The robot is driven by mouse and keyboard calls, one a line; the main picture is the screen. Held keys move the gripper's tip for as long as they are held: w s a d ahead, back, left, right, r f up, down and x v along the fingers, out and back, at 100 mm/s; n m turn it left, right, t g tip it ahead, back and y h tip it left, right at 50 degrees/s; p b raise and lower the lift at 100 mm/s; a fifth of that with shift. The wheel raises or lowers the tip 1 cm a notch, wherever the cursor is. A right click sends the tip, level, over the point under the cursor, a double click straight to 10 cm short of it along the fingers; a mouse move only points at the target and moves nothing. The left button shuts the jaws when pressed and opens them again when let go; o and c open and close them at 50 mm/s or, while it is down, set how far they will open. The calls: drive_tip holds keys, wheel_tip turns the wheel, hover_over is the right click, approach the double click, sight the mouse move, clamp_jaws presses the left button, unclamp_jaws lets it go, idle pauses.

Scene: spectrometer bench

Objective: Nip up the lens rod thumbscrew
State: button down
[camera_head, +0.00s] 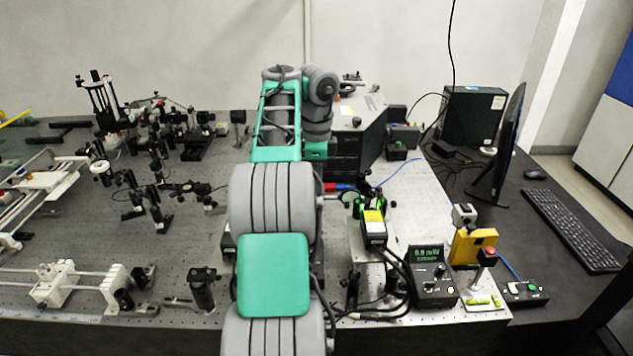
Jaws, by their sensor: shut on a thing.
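My arm reaches forward over the bench, and its far end bends down at a grey wrist (318,122). The jaws are hidden behind my own arm links, so I cannot see what is between them. I cannot make out the lens rod thumbscrew. Small mounts with green parts (360,207) stand just right of my arm, behind a black module with a yellow label (374,222). A black meter (432,278) at the front right has a lit green display that seems to read 0.9 mW.
The perforated bench (120,235) carries black optical mounts (150,180) and white rail assemblies (62,283) at left. A black post (203,290) stands near the front edge. A monitor (500,145), keyboard (572,228) and red button (489,253) are at right. Cables run beside the meter.

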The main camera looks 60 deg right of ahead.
drive_tip(key=m, duration=0.4)
drive_tip(key=shift+r, duration=0.1)
drive_tip(key=shift+m+p, duration=0.5)
drive_tip(key=shift+m, duration=1.6)
drive_tip(key=c, duration=1.4)
unclamp_jaws()
wheel_tip(320, 180, up, 8)
drive_tip(key=p, duration=0.6)
drive_tip(key=shift+p, duration=0.3)
